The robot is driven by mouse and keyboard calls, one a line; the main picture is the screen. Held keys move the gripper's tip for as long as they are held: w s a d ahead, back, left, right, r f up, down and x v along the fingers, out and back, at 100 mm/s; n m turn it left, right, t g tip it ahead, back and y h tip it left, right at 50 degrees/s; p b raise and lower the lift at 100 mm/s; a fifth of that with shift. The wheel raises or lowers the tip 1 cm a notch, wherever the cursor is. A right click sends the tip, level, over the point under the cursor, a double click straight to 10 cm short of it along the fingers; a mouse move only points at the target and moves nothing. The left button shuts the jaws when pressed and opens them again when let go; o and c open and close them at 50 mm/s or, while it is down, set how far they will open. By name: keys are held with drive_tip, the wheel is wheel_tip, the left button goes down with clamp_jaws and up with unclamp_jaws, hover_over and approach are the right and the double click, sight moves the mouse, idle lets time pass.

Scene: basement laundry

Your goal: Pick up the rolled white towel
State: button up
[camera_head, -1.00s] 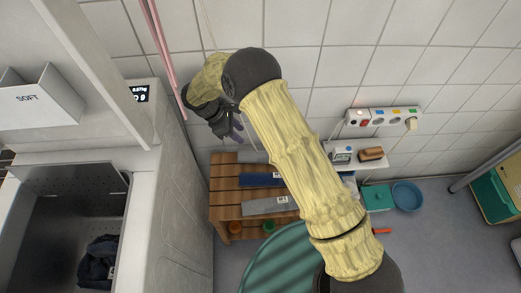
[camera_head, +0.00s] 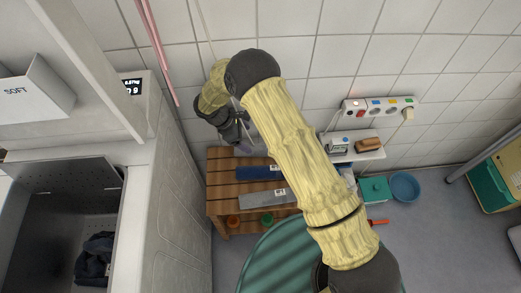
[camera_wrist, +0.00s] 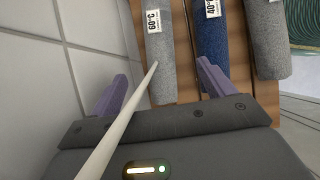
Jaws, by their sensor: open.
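Three rolled towels lie side by side on a slatted wooden bench (camera_head: 222,190). In the wrist view, the palest roll (camera_wrist: 161,45), light grey-white with a "60°C" tag, is at the left. A blue roll (camera_wrist: 213,45) tagged "40°C" is in the middle, and a grey roll (camera_wrist: 266,40) is at the right. The blue roll (camera_head: 257,173) and grey roll (camera_head: 266,199) also show in the head view, where the pale roll is hidden behind my arm and gripper. My gripper (camera_wrist: 162,90) is open and empty, its purple fingers either side of the pale roll's near end.
A thin white cord (camera_wrist: 122,117) crosses the wrist view in front of my gripper and the pale roll's edge. The tiled wall (camera_wrist: 30,80) is close on the left. A white machine (camera_head: 180,190) stands left of the bench. A wall shelf (camera_head: 358,146) is to the right.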

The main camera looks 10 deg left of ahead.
sight(258, 146)
drive_tip(key=shift+x, duration=2.15)
drive_tip(key=shift+b+x, duration=0.75)
drive_tip(key=shift+x, duration=1.9)
drive_tip(key=shift+w, duration=0.15)
drive_tip(key=c, duration=1.1)
drive_tip(key=shift+c, duration=0.2)
drive_tip(key=shift+r, duration=0.15)
